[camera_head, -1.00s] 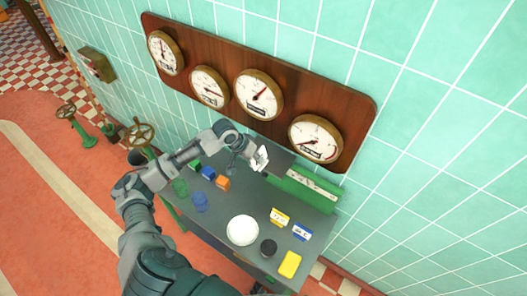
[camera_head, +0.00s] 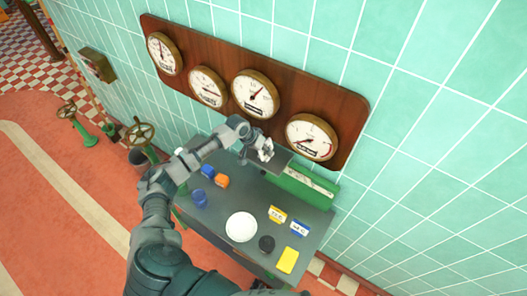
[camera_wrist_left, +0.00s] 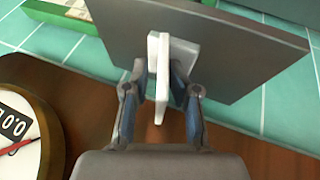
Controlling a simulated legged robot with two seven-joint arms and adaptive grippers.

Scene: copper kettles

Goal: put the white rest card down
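The white rest card (camera_head: 267,154) is held by my left gripper (camera_head: 260,146) above the far edge of the grey table (camera_head: 215,217). In the left wrist view the white card (camera_wrist_left: 161,80) stands between the two fingers of the left gripper (camera_wrist_left: 160,90), seen nearly edge-on. A dark grey flat panel (camera_wrist_left: 235,50) lies just beyond the card; whether the card touches it I cannot tell. My right gripper is not in view.
A green holder (camera_head: 300,186) stands right of the gripper. The gauge board (camera_head: 285,95) is close behind.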

